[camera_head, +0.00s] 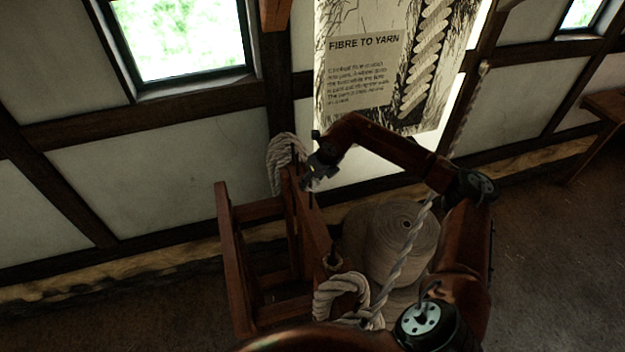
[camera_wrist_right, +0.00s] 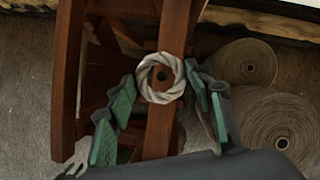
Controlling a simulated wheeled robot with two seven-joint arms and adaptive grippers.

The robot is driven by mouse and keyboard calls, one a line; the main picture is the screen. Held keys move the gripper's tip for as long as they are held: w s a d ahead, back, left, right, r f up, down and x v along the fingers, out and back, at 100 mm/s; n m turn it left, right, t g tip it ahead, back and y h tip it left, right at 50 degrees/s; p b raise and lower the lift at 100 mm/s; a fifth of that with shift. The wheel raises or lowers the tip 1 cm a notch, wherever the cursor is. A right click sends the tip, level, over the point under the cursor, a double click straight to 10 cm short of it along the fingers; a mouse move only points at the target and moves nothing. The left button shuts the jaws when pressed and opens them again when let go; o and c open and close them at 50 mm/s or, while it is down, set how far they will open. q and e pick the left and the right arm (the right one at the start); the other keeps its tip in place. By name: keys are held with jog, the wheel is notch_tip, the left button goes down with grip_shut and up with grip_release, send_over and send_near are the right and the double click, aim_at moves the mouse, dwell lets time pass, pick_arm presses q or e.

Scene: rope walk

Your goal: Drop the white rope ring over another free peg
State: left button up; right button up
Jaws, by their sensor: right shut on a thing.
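My right gripper (camera_head: 318,172) is beside the upper part of a reddish wooden stand (camera_head: 225,235) in the head view. In the right wrist view, the white rope ring (camera_wrist_right: 177,93) sits between the fingertips of my right gripper (camera_wrist_right: 162,80), which is shut on its two sides. The ring is over the wooden beam (camera_wrist_right: 160,125). A dark round spot (camera_wrist_right: 161,74) shows through its middle; I cannot tell whether it is a peg end, or whether the ring is around it. I cannot make out the ring in the head view. My left gripper is out of view.
One rope coil (camera_head: 279,153) hangs at the stand's far end, another (camera_head: 336,287) at its near end. A large rope spool (camera_head: 378,235) stands to the right. A taut rope (camera_head: 455,140) rises at right. A poster (camera_head: 362,75) is behind.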

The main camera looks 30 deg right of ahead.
aim_at(312, 209)
jog(key=shift+f+b, duration=0.8)
jog(key=shift+f, duration=0.4)
jog(key=shift+f, duration=0.2)
jog(key=shift+f+b, duration=0.35)
jog(key=shift+b, duration=0.2)
jog(key=shift+f+b, duration=0.3)
jog(key=shift+f, duration=0.05)
jog(key=shift+f+b, duration=3.3)
jog(key=shift+f, duration=1)
